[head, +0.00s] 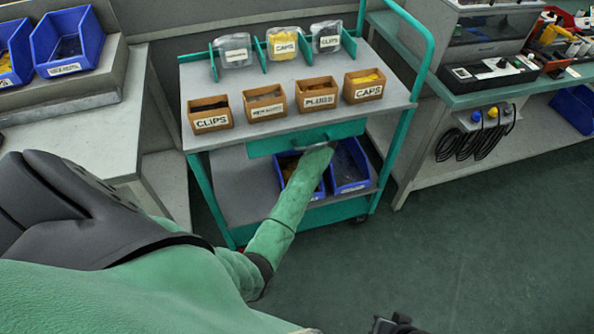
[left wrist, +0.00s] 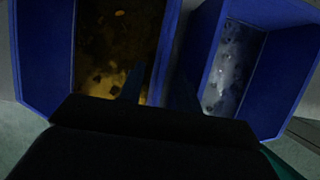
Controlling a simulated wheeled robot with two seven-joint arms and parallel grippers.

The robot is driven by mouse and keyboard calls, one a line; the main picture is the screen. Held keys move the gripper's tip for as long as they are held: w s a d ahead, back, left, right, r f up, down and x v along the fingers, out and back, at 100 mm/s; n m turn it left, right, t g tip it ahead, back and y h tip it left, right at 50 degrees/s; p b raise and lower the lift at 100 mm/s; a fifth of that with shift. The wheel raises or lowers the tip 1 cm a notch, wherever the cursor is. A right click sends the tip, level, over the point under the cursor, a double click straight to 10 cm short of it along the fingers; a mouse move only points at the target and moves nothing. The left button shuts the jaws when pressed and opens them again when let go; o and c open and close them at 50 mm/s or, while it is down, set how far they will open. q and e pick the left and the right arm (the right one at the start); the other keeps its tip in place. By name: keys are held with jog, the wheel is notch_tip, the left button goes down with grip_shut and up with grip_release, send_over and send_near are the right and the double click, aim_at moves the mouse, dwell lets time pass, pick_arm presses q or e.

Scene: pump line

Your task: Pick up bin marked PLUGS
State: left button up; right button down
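A small brown bin marked PLUGS (head: 319,101) stands on the cart's top deck, third from the left in its row. My left arm reaches down at the cart's front to the lower shelf; its gripper is hidden in the head view. In the left wrist view my left gripper (left wrist: 158,88) has its two fingers apart, one on each side of the right wall of a blue bin (left wrist: 45,60). That bin holds dark and yellowish small parts. Its label is mostly hidden. A dark piece at the bottom edge, likely my right gripper (head: 396,325), shows too little to read.
A second blue bin (head: 349,166) with grey parts stands close on the right. Brown bins marked CLIPS (head: 210,116) and CAPS (head: 364,87) flank the top row. A green drawer (head: 265,146) hangs above the lower shelf. Floor to the right is clear.

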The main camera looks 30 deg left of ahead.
pick_arm(q)
jog(key=shift+f, duration=0.5)
grip_shut()
dwell(1.1)
